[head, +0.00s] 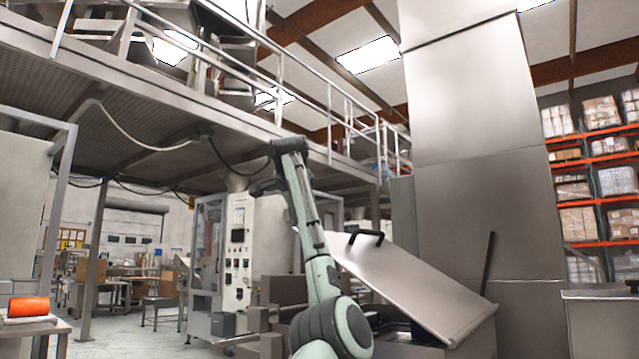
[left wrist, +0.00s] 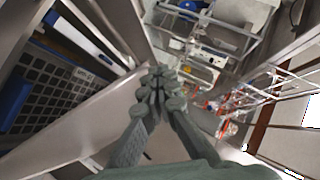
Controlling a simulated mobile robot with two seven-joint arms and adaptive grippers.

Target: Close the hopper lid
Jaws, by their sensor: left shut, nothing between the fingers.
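The hopper lid (head: 410,285) is a flat steel panel right of centre in the head view. It stands open at a slant, its upper left edge raised, with a black handle (head: 365,237) near that edge. The hopper (head: 475,338) lies below it, its dark opening partly showing. My left gripper (head: 262,188) is raised to the left of the lid and above its handle, apart from it. In the left wrist view its fingers (left wrist: 160,80) are together and empty. A pale slanted panel (left wrist: 85,128), seemingly the lid, lies beside them. My right gripper is out of view.
A tall steel column (head: 480,140) rises behind the lid. A control cabinet (head: 240,250) stands behind my left arm. A mezzanine with railings (head: 300,90) is overhead. An orange roll (head: 28,306) lies on a table at far left. The left wrist view shows a dark grid (left wrist: 50,88).

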